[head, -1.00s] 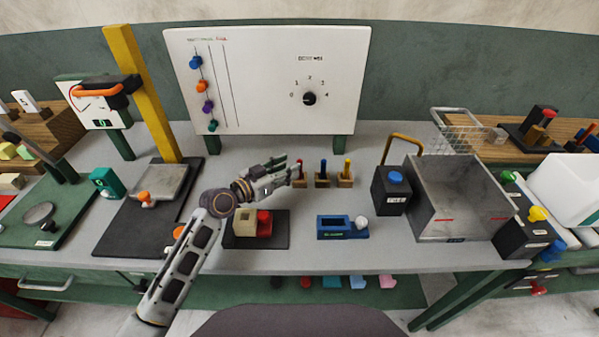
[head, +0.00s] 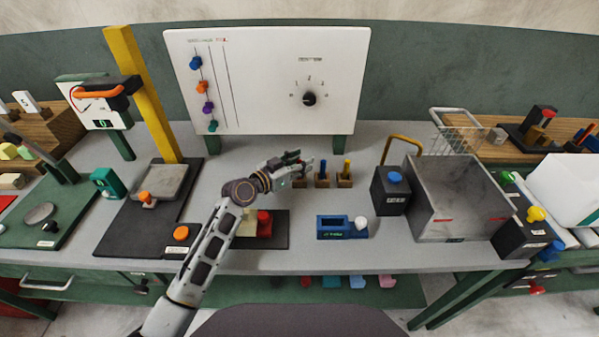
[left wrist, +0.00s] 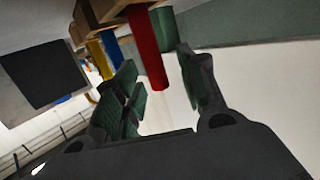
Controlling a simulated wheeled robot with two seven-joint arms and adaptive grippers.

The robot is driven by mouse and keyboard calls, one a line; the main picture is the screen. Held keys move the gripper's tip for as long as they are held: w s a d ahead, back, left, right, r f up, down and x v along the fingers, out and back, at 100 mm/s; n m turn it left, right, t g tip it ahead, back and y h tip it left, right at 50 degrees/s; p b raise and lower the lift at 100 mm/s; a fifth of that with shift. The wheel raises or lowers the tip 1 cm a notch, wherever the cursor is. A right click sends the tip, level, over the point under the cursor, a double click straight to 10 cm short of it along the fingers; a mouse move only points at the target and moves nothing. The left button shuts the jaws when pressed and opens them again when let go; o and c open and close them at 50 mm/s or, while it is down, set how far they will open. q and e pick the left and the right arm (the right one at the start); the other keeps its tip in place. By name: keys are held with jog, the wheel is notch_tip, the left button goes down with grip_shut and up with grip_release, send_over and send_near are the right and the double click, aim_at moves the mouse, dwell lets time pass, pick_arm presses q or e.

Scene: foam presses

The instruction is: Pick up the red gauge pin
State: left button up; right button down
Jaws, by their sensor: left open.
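My left gripper (head: 301,165) is at the wooden pin blocks on the table's middle, and it hides the red gauge pin in the head view. In the left wrist view the red gauge pin (left wrist: 148,50) sticks out of its wooden block between the two green-padded fingers of my left gripper (left wrist: 160,85). The fingers are open, with a gap to each side of the pin. The blue pin (head: 323,166) and yellow pin (head: 347,166) stand upright in their blocks to the right. My right gripper is not in view.
A blue fixture (head: 338,232) and a black box with a blue button (head: 394,190) stand to the right. A dark mat (head: 277,238) with a red-topped block lies under my left arm. A white panel (head: 265,90) rises behind the blocks.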

pick_arm(q)
grip_shut()
dwell(0.4)
jog(key=shift+r, duration=0.1)
jog(key=shift+r+p, duration=0.3)
jog(key=shift+r, duration=4.6)
